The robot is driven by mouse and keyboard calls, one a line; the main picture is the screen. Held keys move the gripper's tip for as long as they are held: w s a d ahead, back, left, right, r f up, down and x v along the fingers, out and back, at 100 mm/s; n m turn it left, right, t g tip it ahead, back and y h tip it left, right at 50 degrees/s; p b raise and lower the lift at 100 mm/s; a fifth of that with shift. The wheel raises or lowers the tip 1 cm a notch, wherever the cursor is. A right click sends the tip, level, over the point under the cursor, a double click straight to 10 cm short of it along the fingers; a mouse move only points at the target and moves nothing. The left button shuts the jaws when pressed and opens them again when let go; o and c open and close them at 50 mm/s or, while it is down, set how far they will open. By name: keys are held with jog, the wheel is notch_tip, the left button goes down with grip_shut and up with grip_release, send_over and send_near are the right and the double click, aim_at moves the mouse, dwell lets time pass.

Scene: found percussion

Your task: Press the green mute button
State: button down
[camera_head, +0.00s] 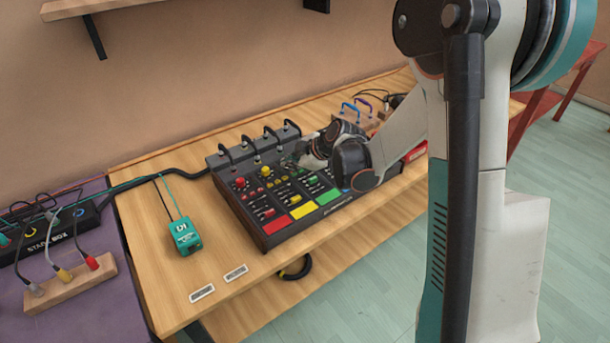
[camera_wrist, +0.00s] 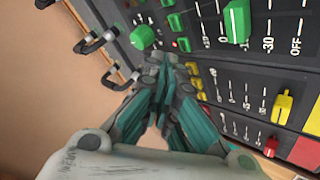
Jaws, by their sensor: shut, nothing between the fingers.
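The mixer (camera_head: 243,213) is a dark panel on the wooden table in the head view, with red, yellow and green pads along its front. In the wrist view, the green channel shows a round green knob (camera_wrist: 142,37), small green buttons (camera_wrist: 178,22) and a green fader cap (camera_wrist: 237,20). One green button (camera_wrist: 184,45) has a small lit red light beside it. Labels that would name the mute button are not readable. My gripper (camera_wrist: 162,62) is shut and empty, its tips close to these buttons; contact cannot be told. It also shows over the mixer in the head view (camera_head: 290,160).
Cables plug into the mixer's back edge (camera_head: 262,140). A yellow fader cap (camera_wrist: 283,106) and yellow buttons (camera_wrist: 196,83) lie beside the green channel. A teal DI box (camera_head: 185,238) stands left of the mixer. The table front left is mostly clear.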

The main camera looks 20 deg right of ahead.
jog(key=shift+r+p, duration=1.7)
jog(key=shift+r, duration=1.1)
